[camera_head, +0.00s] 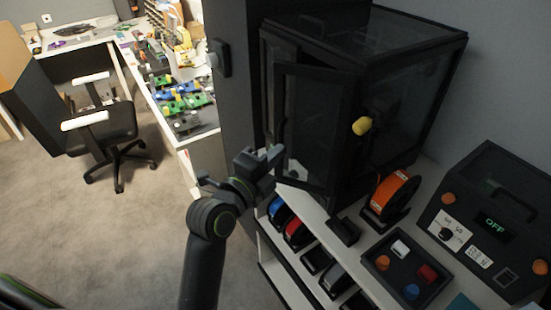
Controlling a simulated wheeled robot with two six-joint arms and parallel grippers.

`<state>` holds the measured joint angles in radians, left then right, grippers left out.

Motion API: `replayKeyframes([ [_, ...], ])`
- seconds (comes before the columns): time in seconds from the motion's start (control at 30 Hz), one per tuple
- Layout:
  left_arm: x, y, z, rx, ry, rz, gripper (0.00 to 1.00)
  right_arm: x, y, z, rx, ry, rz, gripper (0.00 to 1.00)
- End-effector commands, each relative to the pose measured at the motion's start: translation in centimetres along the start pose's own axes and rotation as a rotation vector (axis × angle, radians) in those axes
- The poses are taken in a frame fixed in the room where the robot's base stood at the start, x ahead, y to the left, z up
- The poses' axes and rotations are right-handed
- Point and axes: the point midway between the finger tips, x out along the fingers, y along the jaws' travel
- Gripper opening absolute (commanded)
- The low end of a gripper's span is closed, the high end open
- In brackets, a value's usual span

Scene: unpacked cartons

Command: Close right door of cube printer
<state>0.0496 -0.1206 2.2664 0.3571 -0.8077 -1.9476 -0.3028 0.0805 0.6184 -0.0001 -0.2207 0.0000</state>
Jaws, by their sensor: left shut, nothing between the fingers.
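The cube printer (418,50) is a black-framed box with dark see-through panels, standing on a white shelf unit at the upper right. A dark framed door panel (312,130) on its front stands swung outward, apart from the printer frame at its left edge. I cannot clearly tell where its hinge is. My left gripper (272,157) is shut and empty, just left of the door's lower left part. I cannot tell whether it touches the door. My right gripper is not in view.
A yellow round piece (362,126) shows at the printer front. An orange spool (392,192), a tray of coloured knobs (378,264) and a control box (475,222) stand right of the door. Spools sit on the shelf below. A dark pillar (236,110) stands left; floor beyond is open.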

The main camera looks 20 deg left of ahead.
Motion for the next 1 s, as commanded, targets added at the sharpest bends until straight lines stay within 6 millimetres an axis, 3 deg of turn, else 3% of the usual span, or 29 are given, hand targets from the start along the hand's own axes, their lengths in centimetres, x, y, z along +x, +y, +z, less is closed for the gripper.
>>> replayKeyframes([
  [0.37, 2.0, 0.6, 1.9, 0.010, 0.168, 0.000, 0.00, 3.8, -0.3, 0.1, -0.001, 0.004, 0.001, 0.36],
  [0.7, 4.5, 0.7, 3.4, 0.006, 0.349, 0.000, 0.00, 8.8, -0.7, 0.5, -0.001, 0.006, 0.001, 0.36],
  [1.0, 6.6, 0.4, 4.0, 0.000, 0.348, -0.002, 0.00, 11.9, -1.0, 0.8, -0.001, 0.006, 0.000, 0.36],
])
